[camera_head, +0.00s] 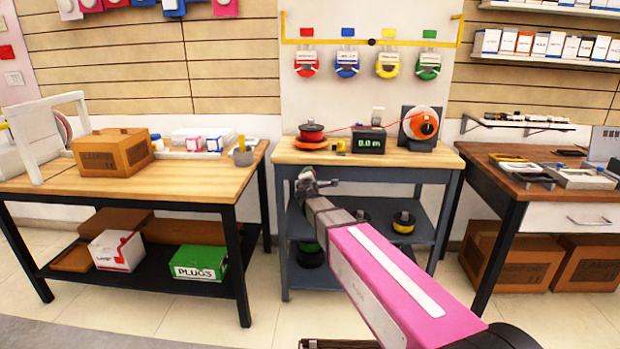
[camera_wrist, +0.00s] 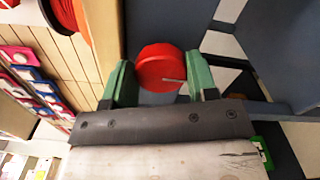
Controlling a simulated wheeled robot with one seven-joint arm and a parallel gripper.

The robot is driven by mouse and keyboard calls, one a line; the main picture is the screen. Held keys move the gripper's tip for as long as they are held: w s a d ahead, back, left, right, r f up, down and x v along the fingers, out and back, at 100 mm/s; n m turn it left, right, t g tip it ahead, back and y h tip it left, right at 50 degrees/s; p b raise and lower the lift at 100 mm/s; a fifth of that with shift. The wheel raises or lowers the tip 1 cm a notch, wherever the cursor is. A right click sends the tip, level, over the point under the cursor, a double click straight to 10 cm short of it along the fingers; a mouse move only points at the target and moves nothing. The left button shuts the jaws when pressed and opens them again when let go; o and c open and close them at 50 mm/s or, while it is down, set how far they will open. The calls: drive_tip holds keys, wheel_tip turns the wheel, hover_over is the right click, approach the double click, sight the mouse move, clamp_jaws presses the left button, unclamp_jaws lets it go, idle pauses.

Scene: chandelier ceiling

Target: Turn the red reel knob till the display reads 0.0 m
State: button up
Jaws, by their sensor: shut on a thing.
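The red reel knob (camera_wrist: 160,66) is a round red disc with a pale mark line, in the wrist view, at the front of the blue-grey bench. My gripper (camera_head: 306,179) reaches the bench front, and its green fingers stand on either side of the knob, shut on it. In the head view my gripper mostly hides the knob. The black display (camera_head: 370,140) on the bench top shows green digits that read 0.0 m. A red reel (camera_head: 312,131) stands left of it, and an orange-red spool (camera_head: 421,124) stands right, with a red line running between them.
The middle bench (camera_head: 440,158) has a wooden top and a lower shelf with spools. A left table (camera_head: 60,180) bears a cardboard box (camera_head: 112,152), and a dark right desk (camera_head: 500,190) bears flat devices. Pale floor lies between them.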

idle(0.3)
drive_tip(key=o, duration=0.9)
drive_tip(key=shift+o, duration=0.2)
drive_tip(key=s, duration=1)
drive_tip(key=shift+s+a, duration=0.15)
drive_tip(key=shift+s, duration=0.25)
